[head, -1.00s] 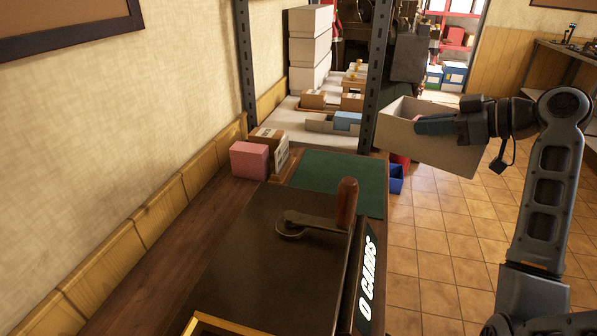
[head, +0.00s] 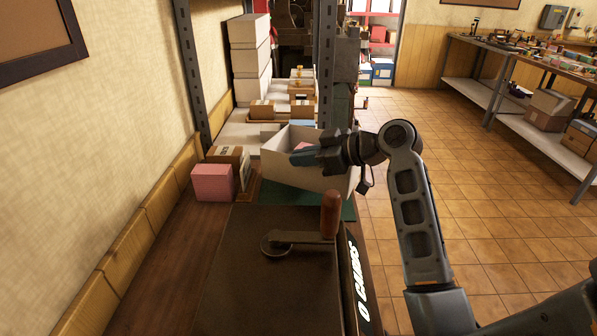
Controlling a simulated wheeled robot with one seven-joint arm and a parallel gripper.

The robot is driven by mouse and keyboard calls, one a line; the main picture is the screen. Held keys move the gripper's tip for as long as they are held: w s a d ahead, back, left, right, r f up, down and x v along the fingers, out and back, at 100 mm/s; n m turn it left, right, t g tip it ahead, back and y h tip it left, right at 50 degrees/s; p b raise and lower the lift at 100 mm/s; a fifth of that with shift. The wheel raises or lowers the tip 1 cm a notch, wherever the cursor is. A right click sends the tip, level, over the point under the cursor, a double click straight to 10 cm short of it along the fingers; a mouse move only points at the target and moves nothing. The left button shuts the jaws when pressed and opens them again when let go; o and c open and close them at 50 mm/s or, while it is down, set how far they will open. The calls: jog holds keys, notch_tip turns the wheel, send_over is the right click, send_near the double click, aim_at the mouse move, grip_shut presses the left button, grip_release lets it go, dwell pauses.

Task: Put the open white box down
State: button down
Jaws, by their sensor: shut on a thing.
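The open white box (head: 290,175) is in my gripper (head: 306,157), in the middle of the head view. My gripper is shut on the box's near right wall, with a finger reaching inside. Something pink shows inside the box, partly hidden by the finger. The box looks slightly tilted and overlaps the green mat (head: 348,207) on the bench. I cannot tell whether its underside touches the mat. Most of the mat is hidden behind the box.
A dark press top with a red-handled crank (head: 329,215) stands in front of the mat. A pink block (head: 213,183) and a brown card box (head: 229,155) sit left of the white box. Shelves with stacked white boxes (head: 249,60) stand behind. Tiled floor lies open at right.

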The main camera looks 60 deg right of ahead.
aim_at(300, 174)
jog(key=shift+w+a+f+p, duration=0.15)
jog(key=shift+w+f+p, duration=0.05)
jog(key=shift+f, duration=0.95)
jog(key=shift+w+a+f+p, duration=0.15)
jog(key=shift+f, duration=1)
jog(key=c, duration=1.2)
grip_release()
jog(key=shift+c, duration=0.2)
jog(key=b+v, duration=0.2)
jog(key=v, duration=1)
